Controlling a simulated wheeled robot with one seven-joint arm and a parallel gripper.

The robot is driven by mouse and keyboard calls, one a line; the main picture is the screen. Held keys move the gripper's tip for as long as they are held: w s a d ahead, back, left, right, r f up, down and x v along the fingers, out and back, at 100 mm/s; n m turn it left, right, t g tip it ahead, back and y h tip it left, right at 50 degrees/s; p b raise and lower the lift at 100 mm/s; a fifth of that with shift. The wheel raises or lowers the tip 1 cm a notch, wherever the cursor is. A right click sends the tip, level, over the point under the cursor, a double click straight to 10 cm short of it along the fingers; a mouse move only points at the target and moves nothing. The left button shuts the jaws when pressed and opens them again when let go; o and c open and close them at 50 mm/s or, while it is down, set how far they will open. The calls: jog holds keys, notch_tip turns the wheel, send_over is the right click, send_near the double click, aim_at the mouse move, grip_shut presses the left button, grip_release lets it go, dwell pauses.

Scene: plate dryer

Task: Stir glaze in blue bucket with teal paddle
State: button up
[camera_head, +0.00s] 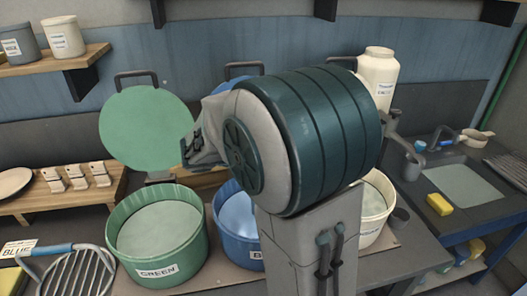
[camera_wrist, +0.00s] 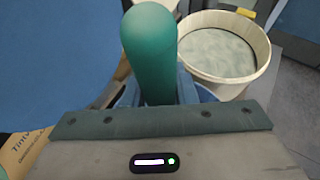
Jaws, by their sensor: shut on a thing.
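The blue bucket (camera_head: 222,207) stands in the middle of the head view, with pale bluish glaze (camera_head: 238,214) inside. My arm hides its right part. In the wrist view my gripper (camera_wrist: 155,98) is shut on a rounded teal handle (camera_wrist: 150,45), taken to be the teal paddle's. The handle points up the picture; the paddle's lower end is hidden. In the head view my arm hides most of the gripper and the paddle, so I cannot tell whether the paddle touches the glaze. A large blue surface (camera_wrist: 55,50) fills the left of the wrist view.
A green bucket (camera_head: 128,250) stands left of the blue one, a cream bucket (camera_head: 388,218) right; it also shows in the wrist view (camera_wrist: 255,75). A round green lid (camera_head: 148,128) stands behind. A wire rack (camera_head: 75,275) lies front left; a sink (camera_head: 462,190) is right.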

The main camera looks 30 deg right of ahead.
notch_tip(320, 180, up, 8)
jog(key=p, duration=0.5)
jog(key=shift+p, duration=0.4)
jog(key=shift+f, duration=0.1)
dwell(2.6)
